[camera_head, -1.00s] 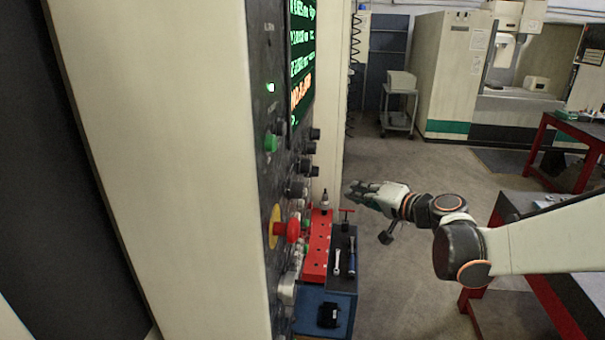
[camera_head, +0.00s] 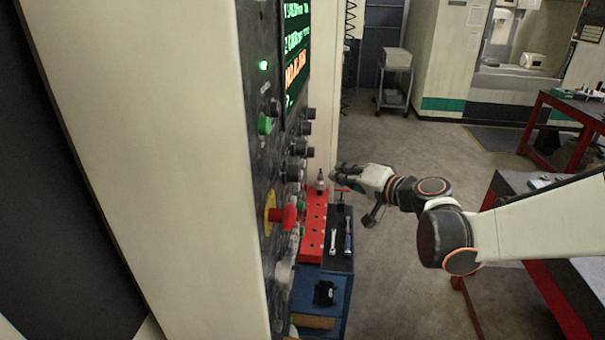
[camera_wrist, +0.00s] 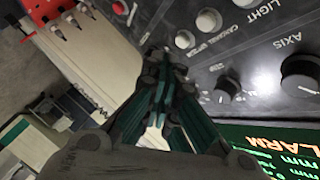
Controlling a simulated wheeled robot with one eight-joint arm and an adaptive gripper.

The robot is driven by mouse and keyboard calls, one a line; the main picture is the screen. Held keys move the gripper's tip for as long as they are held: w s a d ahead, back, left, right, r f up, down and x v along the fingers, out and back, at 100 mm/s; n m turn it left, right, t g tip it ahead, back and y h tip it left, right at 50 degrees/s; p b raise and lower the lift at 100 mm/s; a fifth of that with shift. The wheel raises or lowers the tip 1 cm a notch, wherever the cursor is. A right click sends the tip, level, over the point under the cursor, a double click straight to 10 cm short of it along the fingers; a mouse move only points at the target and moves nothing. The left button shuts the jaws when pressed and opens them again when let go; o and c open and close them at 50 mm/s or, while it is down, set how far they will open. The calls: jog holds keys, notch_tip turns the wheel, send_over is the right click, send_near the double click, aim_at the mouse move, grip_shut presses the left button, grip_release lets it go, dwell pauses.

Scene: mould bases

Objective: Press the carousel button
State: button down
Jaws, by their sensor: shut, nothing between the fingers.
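In the wrist view the dark control panel (camera_wrist: 225,70) fills the upper right. A label that seems to read "CAROUSEL" lies beside a round white button (camera_wrist: 209,20); a second pale button (camera_wrist: 185,39) is close to it, and I cannot tell for sure which one the label belongs to. My gripper (camera_wrist: 163,72) is shut and empty, its dark green fingers together and pointing toward the panel below these buttons in the picture. A gap to the panel cannot be judged there. In the head view my gripper (camera_head: 336,171) is right of the panel, apart from it; the carousel button cannot be picked out.
A red emergency button (camera_head: 286,215), a green button (camera_head: 264,125) and several black knobs stick out of the panel. A red block (camera_head: 313,235) and a tool cart (camera_head: 337,262) stand below. A black knob (camera_wrist: 300,75) is at right in the wrist view.

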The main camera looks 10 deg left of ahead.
jog(key=shift+a, duration=2.5)
jog(key=shift+a, duration=0.4)
jog(key=shift+w+a+b, duration=0.1)
jog(key=shift+a+b, duration=0.2)
jog(key=shift+a, duration=0.1)
jog(key=shift+d, duration=0.15)
dwell(0.4)
jog(key=shift+d, duration=0.65)
jog(key=shift+d+b, duration=0.35)
jog(key=shift+d, duration=2.15)
dwell(1.0)
